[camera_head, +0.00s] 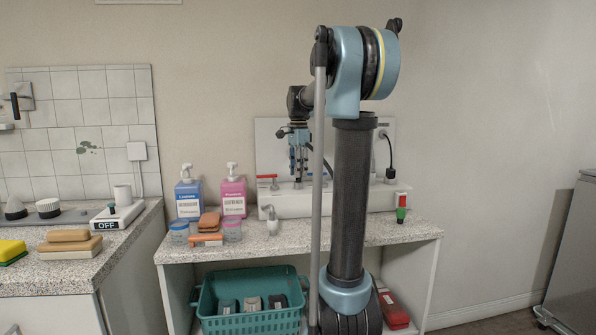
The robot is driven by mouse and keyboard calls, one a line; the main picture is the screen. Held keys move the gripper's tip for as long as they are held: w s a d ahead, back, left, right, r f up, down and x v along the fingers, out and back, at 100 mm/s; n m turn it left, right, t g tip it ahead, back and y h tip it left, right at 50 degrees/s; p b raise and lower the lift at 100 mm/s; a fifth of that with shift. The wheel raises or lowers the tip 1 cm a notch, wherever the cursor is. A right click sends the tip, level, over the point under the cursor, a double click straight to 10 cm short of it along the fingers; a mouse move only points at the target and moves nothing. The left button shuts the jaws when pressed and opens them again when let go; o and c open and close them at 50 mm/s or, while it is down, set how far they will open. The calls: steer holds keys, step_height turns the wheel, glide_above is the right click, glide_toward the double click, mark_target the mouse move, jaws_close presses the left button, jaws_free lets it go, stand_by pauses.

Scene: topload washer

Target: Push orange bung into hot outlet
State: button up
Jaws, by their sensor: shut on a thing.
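My gripper (298,172) is upright and points down, just in front of the wall panel and above the white ledge (285,205) at the back of the speckled counter. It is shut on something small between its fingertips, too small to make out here. I cannot clearly pick out the orange bung anywhere. A red lever handle (267,177) stands on the ledge, left of my gripper. I cannot make out the hot outlet for certain. My own arm covers the ledge's middle and part of the wall panel.
A blue pump bottle (189,196) and a pink one (233,194) stand left of my gripper. Orange blocks and small tubs sit in front of them. A silver tap (271,220) and a red-and-green item (401,208) stand on the counter. A teal basket (250,318) is below.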

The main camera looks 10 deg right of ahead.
steer(key=shift+f, duration=1.15)
steer(key=o, duration=0.9)
steer(key=shift+r, duration=0.1)
step_height(320, 180, up, 12)
steer(key=shift+f, duration=0.15)
